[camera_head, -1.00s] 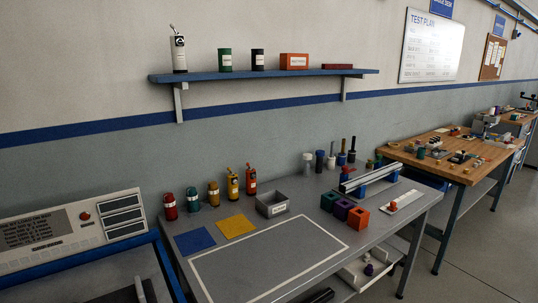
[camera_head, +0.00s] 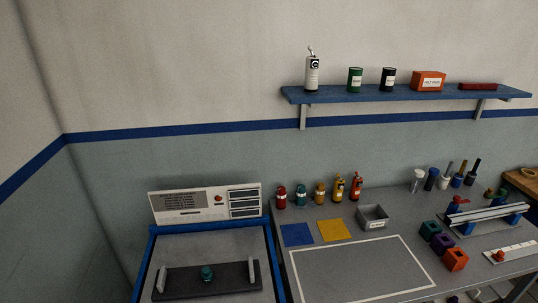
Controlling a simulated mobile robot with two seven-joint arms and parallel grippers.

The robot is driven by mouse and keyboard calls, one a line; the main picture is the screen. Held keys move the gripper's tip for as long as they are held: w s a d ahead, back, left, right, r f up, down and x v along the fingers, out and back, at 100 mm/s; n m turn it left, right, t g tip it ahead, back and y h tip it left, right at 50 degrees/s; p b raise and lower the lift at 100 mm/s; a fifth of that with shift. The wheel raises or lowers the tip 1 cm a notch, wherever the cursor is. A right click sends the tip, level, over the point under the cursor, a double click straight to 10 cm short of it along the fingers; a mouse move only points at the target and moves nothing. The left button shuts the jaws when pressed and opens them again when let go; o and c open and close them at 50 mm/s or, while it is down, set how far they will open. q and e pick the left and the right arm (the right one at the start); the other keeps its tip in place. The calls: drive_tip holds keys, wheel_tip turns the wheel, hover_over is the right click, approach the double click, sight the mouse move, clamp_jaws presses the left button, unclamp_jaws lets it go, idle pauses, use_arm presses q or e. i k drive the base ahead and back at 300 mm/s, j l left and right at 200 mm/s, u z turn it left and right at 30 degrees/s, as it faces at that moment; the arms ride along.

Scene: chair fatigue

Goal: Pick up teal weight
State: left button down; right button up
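A small teal weight (camera_head: 301,194) with a pale label stands upright on the grey bench, between a red weight (camera_head: 281,197) and an orange-brown one (camera_head: 320,192). Another small teal rounded object (camera_head: 207,272) sits on a dark plate (camera_head: 180,283) between two pale upright posts, on the blue-framed stand at the lower left. I cannot tell whether it is also a weight. Neither of my grippers shows in the head view.
Yellow and red spray-type bottles (camera_head: 356,186) stand right of the weights. A grey bin (camera_head: 373,217), blue mat (camera_head: 297,234) and yellow mat (camera_head: 334,230) lie in front. The white-outlined area (camera_head: 355,273) is clear. A control panel (camera_head: 205,203) stands left; a shelf (camera_head: 400,95) hangs above.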

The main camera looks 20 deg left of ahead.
sight(207, 275)
drive_tip(key=u, duration=1.1)
drive_tip(key=l+u, duration=0.15)
drive_tip(key=l, duration=0.15)
drive_tip(key=i+l+u, duration=0.15)
drive_tip(key=l, duration=0.15)
drive_tip(key=i, duration=0.4)
drive_tip(key=l+u, duration=1.2)
